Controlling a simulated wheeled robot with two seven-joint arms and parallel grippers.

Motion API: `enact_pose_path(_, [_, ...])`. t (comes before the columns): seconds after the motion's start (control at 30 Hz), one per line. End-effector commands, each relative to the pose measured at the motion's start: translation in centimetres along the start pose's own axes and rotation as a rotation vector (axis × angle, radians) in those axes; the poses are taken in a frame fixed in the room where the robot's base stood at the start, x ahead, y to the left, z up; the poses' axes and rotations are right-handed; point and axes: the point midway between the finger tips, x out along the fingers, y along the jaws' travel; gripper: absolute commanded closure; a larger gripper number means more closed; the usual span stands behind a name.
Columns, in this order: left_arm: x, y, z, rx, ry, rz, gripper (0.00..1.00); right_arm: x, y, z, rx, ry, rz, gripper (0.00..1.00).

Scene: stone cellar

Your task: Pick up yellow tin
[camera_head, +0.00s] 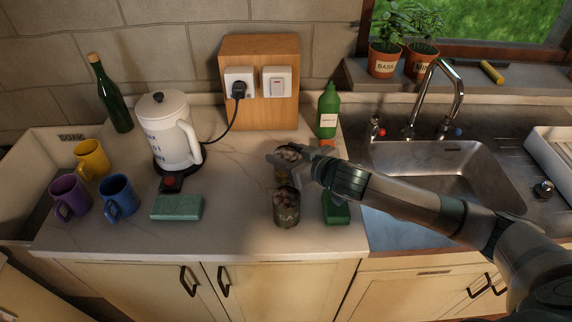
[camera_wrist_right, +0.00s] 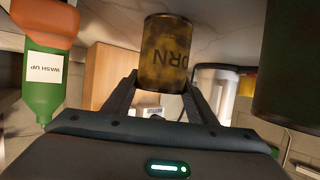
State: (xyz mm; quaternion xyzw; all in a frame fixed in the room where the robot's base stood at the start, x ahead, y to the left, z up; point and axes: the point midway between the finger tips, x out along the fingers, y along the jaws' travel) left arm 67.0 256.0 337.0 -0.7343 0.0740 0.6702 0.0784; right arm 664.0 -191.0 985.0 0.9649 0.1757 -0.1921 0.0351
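The yellow tin (camera_wrist_right: 165,55), worn and dark-stained with a "CORN" label, is upside down in the right wrist view. In the head view only a part of it (camera_head: 281,177) shows, under my right gripper and behind a darker tin (camera_head: 286,210). My right gripper (camera_head: 284,158) is at the tin from the sink side. In the wrist view its fingers (camera_wrist_right: 162,84) reach to either side of the tin. Whether they press on it or stand just clear is not visible. My left gripper is in neither view.
The darker tin stands close in front. A green wash-up bottle (camera_head: 327,112) is behind the gripper, and a dark green block (camera_head: 336,208) lies below my forearm. A kettle (camera_head: 169,135), sponge (camera_head: 177,207) and several mugs stand left. The sink (camera_head: 440,175) is right.

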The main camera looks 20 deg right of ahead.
Motion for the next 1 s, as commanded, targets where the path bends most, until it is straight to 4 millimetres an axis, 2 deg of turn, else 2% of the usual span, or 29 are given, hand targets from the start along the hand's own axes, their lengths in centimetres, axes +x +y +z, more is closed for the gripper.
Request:
enact_pose_path(0.37, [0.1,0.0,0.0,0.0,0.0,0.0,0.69,-0.1,0.0,-0.3,0.0,0.001,0.001,0.71])
enact_pose_path(0.47, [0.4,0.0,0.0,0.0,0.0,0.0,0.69,-0.3,0.0,-0.9,0.001,0.003,-0.001,0.71])
enact_pose_path(0.67, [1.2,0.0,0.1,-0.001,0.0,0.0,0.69,-1.3,0.0,-3.3,0.0,0.005,-0.001,0.71])
enact_pose_path(0.7, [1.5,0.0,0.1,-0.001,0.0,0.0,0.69,-1.6,0.0,-4.0,-0.002,0.007,-0.001,0.71])
enact_pose_path(1.0, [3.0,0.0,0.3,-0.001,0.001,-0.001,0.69,-7.4,3.4,-4.8,-0.003,0.001,0.003,0.71])
